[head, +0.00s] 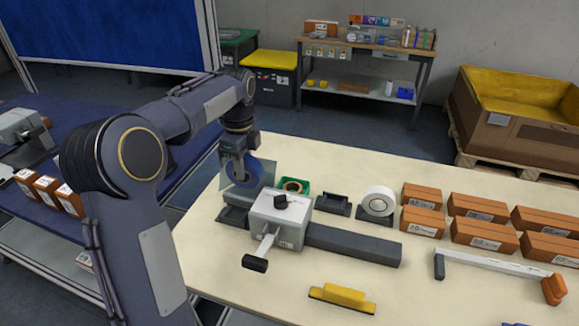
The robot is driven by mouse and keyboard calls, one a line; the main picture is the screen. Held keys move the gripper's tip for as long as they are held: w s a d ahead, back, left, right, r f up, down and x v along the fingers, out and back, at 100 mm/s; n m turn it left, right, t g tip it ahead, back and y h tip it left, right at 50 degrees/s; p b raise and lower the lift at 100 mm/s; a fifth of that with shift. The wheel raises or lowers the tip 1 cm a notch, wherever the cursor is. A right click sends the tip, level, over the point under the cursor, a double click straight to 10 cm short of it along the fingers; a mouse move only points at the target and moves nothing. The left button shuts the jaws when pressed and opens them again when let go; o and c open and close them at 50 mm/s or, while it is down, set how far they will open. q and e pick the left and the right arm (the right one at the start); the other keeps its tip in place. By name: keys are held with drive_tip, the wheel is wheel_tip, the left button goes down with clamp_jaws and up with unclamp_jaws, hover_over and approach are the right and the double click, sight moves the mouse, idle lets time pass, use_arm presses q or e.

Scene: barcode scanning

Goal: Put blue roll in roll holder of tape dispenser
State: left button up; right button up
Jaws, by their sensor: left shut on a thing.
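My left gripper (240,160) points down at the back left of the table and is shut on the blue roll (247,176), which it holds upright. The roll is behind and to the left of a grey-white machine with a lever (278,217). A dark holder (233,217) sits below the roll, partly hidden by the machine. Whether the roll touches it I cannot tell. A white roll (378,201) stands in another dark holder (375,216) to the right, and an empty-looking dark holder (332,205) is between. My right gripper does not show.
A green box with a brown roll (293,187) is close behind the machine. Several brown boxes (480,231) stand at the right. A yellow tool (342,298) and a long white-grey tool with an orange end (497,265) lie in front.

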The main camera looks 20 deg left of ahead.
sight(229, 175)
use_arm(q)
drive_tip(key=a, duration=0.1)
drive_tip(key=s+a, duration=0.1)
drive_tip(key=a, duration=0.1)
drive_tip(key=shift+s+a+f, duration=0.15)
drive_tip(key=shift+s+f, duration=0.15)
drive_tip(key=shift+f, duration=0.05)
drive_tip(key=shift+s+a+f, duration=0.1)
drive_tip(key=shift+a+f, duration=0.15)
drive_tip(key=shift+a, duration=0.05)
drive_tip(key=shift+f, duration=5.1)
drive_tip(key=o, duration=1.1)
drive_tip(key=shift+r, duration=3.9)
